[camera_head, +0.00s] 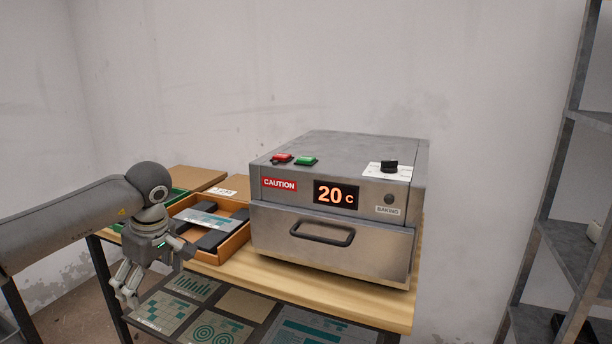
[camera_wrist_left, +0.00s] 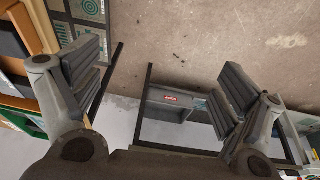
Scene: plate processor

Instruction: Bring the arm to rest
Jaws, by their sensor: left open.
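My left gripper (camera_head: 152,275) hangs at the front left corner of the table, fingers pointing down. It is open and empty. In the left wrist view my left gripper (camera_wrist_left: 160,85) has its two fingers wide apart, with floor between them. My left arm (camera_head: 75,222) comes in from the left edge in the head view. My right gripper and right arm are in neither view.
A grey baking machine (camera_head: 330,205) reading 20 c stands on the wooden table (camera_head: 330,288), its drawer shut. An orange tray (camera_head: 237,240) with a plate sits beside my left gripper. Patterned plates lie on the lower shelf (camera_head: 262,335). A metal rack (camera_head: 560,200) stands right.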

